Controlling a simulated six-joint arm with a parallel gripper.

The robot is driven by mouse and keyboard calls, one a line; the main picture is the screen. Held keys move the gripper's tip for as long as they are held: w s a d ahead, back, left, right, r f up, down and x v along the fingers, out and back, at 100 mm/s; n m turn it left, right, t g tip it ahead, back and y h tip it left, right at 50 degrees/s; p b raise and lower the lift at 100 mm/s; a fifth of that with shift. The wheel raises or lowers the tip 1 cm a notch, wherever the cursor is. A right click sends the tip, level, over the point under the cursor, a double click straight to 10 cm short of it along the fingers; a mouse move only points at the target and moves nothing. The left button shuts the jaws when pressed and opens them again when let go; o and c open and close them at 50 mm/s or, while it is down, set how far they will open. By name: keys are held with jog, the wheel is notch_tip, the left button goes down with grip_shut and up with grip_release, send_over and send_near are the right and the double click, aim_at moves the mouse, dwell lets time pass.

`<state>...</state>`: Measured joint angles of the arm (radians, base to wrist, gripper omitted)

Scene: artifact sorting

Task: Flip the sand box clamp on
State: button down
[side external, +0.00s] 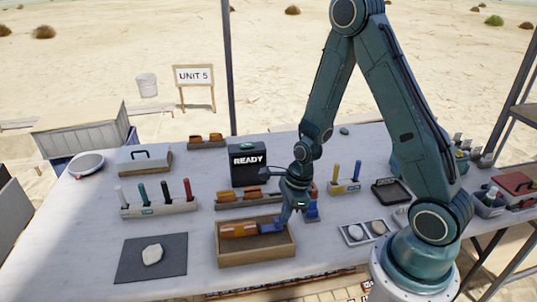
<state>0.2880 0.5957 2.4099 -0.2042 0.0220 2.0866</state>
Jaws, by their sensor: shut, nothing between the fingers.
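The sand box (228,257) is an open wooden tray at the front middle of the table. An orange-red piece (240,230) with a blue end (271,227) lies in it along the back side. A blue fitting (312,212) stands by the box's back right corner; I cannot tell whether this or the blue end is the clamp. My gripper (286,219) points down at the box's back right part, close to both blue parts. Its fingers are shut with nothing between them. They are small here, and I cannot tell whether they touch anything. My gripper partly hides the corner.
A dark mat with a pale stone (152,254) lies left of the box. A rack of handled tools (160,207) and a black READY display (248,166) stand behind. A tray with two round stones (363,231) is to the right.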

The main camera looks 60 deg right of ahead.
jog(key=shift+w+a+r, duration=0.1)
jog(key=shift+w, duration=0.1)
jog(key=s+d+r, duration=0.4)
jog(key=s+r, duration=0.1)
jog(key=r, duration=0.4)
jog(key=shift+d+r, duration=0.3)
jog(key=shift+d, duration=0.1)
dwell(0.3)
dwell(0.4)
jog(key=s+a+r+n+t, duration=0.1)
jog(key=s+a+r+n, duration=0.2)
jog(key=r+n, duration=0.3)
jog(key=s+a+r+n+t+h, duration=0.1)
jog(key=s+a+r+n, duration=0.1)
jog(key=r+n, duration=0.5)
jog(key=s+a+r+n+t, duration=0.1)
jog(key=s+a+r+n, duration=0.2)
jog(key=n, duration=1.1)
notch_tip(320, 180, up, 4)
jog(key=shift+s+a+f+t+h, duration=0.1)
jog(key=shift+s+a+t+h, duration=0.3)
jog(key=shift+s, duration=0.65)
